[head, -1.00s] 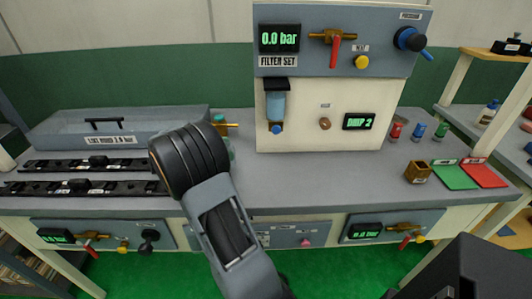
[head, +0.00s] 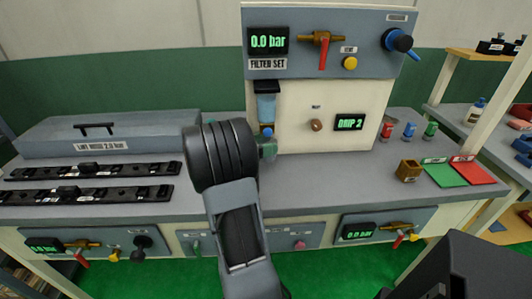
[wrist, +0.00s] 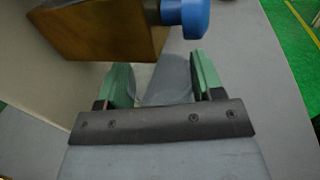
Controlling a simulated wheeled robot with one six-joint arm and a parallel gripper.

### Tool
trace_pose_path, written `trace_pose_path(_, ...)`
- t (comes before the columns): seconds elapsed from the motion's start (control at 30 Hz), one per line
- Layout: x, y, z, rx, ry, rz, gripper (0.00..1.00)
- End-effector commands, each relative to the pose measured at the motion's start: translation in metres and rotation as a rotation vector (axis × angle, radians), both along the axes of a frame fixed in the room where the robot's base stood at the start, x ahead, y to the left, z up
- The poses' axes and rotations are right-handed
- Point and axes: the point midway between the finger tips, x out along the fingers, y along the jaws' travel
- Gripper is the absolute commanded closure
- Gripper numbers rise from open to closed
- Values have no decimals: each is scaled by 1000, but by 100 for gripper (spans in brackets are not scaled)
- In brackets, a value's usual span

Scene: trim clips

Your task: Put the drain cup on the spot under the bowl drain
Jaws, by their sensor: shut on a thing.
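The filter bowl (head: 266,108) hangs on the front of the filter stand, with its blue drain (head: 267,132) at the lower end. In the wrist view the blue drain (wrist: 184,14) and an amber-brown block-shaped body (wrist: 110,28) are just beyond my fingers. My gripper (wrist: 160,75) has green fingers on both sides of a pale, see-through cup (wrist: 170,82), which I take for the drain cup. In the head view my arm hides most of the cup, and a green fingertip (head: 268,149) shows just below the drain. The spot under the drain is hidden.
A brown open box (head: 408,171), a green mat (head: 444,175) and a red mat (head: 473,173) lie at the right of the bench. Small red, blue and green bottles (head: 409,131) stand behind. Black rails (head: 90,193) lie at the left. The bench front right of my arm is clear.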

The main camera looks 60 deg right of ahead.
Motion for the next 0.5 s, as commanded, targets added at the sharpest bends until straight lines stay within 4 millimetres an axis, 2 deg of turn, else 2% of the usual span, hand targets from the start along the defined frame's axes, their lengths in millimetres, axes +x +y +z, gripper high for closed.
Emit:
trace_pose_path(0.03, 1, 1, -10, 4, 5, 1, 62)
trace_pose_path(0.2, 1, 1, -32, 3, 3, 1, 62)
trace_pose_path(0.5, 1, 1, -34, 1, 2, 0, 62)
